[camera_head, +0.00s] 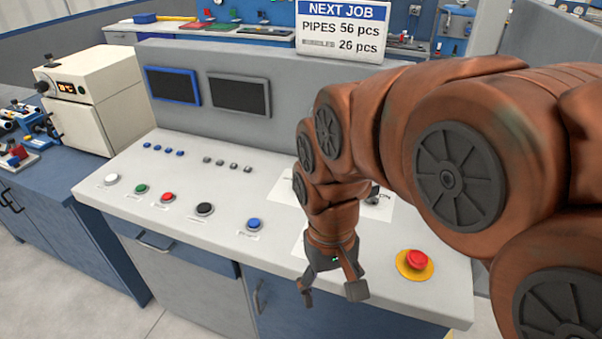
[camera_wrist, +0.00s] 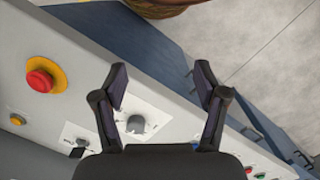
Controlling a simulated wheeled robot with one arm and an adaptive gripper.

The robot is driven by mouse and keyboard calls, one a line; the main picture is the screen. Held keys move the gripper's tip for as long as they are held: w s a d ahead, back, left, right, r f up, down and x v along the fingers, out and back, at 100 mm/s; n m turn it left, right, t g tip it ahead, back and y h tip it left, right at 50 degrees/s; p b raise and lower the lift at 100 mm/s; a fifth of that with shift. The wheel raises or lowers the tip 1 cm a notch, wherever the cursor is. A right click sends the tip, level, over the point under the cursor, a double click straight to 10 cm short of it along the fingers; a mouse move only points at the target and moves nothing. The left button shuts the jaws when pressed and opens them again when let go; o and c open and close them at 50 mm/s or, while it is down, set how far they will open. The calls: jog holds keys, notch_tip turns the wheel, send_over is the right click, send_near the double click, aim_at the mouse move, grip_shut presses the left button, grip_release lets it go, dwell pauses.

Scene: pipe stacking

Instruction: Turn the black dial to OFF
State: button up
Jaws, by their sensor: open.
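A dark dial (camera_head: 374,193) sits on a white label sheet on the sloped panel, partly hidden behind my arm in the head view. In the wrist view a black part that looks like this dial (camera_wrist: 79,150) shows at lower left on a white label. A grey knob (camera_wrist: 137,124) with printed marks around it is nearer, seen between my gripper's fingers; my arm hides it in the head view. The dial settings are too small to read. My gripper (camera_head: 331,292) is open and empty, near the panel's front edge; its spread fingers (camera_wrist: 160,80) touch nothing.
A red emergency button (camera_head: 417,259) on a yellow base is right of my gripper. Blue (camera_head: 254,224), black (camera_head: 204,209), red, green and white buttons line the panel's left. Two small screens (camera_head: 240,95) stand behind.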

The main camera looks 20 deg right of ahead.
jog(key=w+d+m, duration=0.2)
jog(key=w+d, duration=0.1)
jog(key=w, duration=0.9)
jog(key=w+d+m+t, duration=0.1)
jog(key=w+d, duration=0.3)
jog(key=w, duration=0.7)
jog(key=w+d+m, duration=0.3)
jog(key=w+d, duration=0.1)
jog(key=w, duration=0.8)
jog(key=shift+w+r+m+t+p, duration=0.1)
jog(key=shift+w+m+t+p, duration=0.2)
jog(key=shift+w+p, duration=0.05)
jog(key=shift+w+d, duration=0.1)
jog(key=shift+w, duration=0.25)
jog(key=shift+f, duration=0.4)
jog(key=shift+f+p, duration=1.05)
jog(key=shift+f, duration=2.6)
jog(key=shift+c, duration=0.3)
jog(key=c, duration=1.1)
